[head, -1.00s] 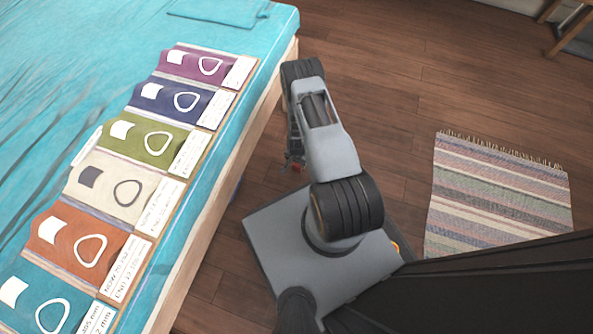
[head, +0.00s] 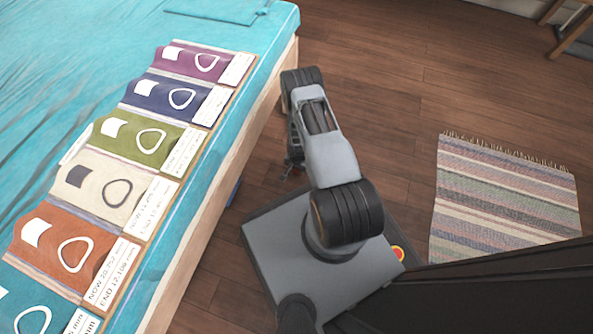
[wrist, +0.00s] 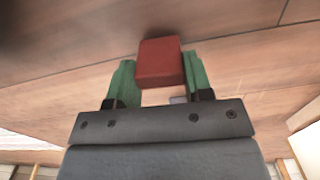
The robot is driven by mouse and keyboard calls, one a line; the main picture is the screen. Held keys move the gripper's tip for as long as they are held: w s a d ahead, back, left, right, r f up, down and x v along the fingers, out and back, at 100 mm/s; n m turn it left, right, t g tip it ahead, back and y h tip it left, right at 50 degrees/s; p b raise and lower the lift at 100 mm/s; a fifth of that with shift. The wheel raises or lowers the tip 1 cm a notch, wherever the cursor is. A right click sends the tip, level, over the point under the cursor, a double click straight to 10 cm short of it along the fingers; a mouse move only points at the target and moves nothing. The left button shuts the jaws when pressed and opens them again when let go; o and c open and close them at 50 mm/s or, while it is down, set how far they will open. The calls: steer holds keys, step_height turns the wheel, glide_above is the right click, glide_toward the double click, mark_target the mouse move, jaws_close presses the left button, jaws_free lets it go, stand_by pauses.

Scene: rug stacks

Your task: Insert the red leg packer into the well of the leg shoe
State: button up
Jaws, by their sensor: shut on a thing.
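The red leg packer (wrist: 160,64) is a small red block between the green fingers of my gripper (wrist: 161,82) in the wrist view. The gripper is shut on it and holds it over wooden floorboards. In the head view my gripper (head: 294,163) hangs below the arm, right of the long wooden side of the bed-like platform; the packer cannot be made out there. I cannot identify the leg shoe or its well in either view. A small blue thing (head: 235,191) shows at the foot of the platform's side, too little of it to name.
The turquoise-covered platform (head: 60,70) fills the left, with a row of coloured mats and printed labels along its edge. A striped rug (head: 505,200) lies on the floor at right. Furniture legs (head: 572,35) stand top right.

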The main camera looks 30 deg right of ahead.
steer(key=shift+r+p, duration=1.9)
steer(key=shift+r, duration=0.65)
